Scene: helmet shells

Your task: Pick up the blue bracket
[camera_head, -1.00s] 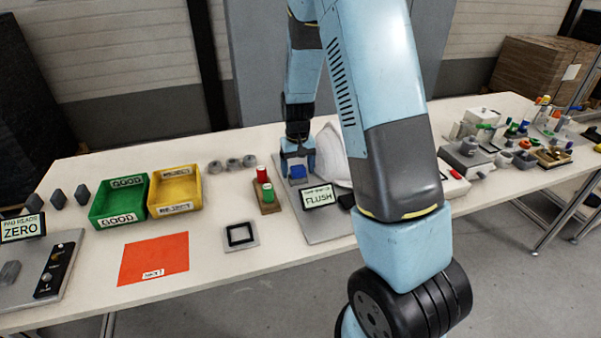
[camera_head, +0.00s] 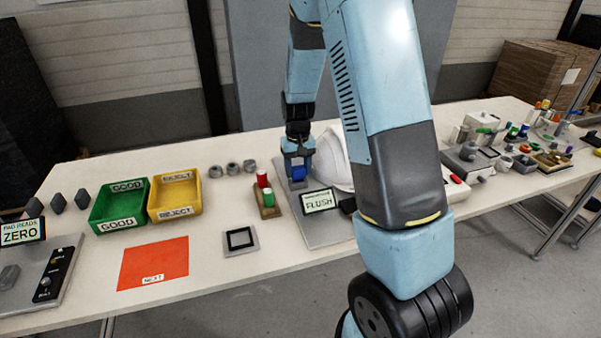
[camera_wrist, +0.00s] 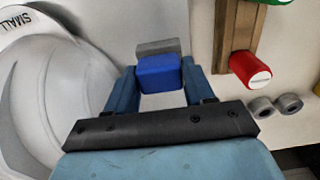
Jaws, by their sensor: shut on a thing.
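The blue bracket (camera_wrist: 158,74) is a small blue block between my gripper's fingertips in the wrist view. In the head view the blue bracket (camera_head: 298,172) shows at the end of my arm, above the grey plate. My gripper (camera_head: 297,168) is shut on it; in the wrist view my gripper (camera_wrist: 157,80) has a finger at each side of it. A grey block (camera_wrist: 158,47) shows just beyond the bracket; I cannot tell whether they touch. The bracket's underside is hidden.
A white helmet shell (camera_head: 333,160) stands close to the right of my gripper. A sign reading FLUSH (camera_head: 318,201) stands in front. A wooden holder with red and green cylinders (camera_head: 266,195) is to the left. Green (camera_head: 92,217) and yellow (camera_head: 152,211) bins stand further left.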

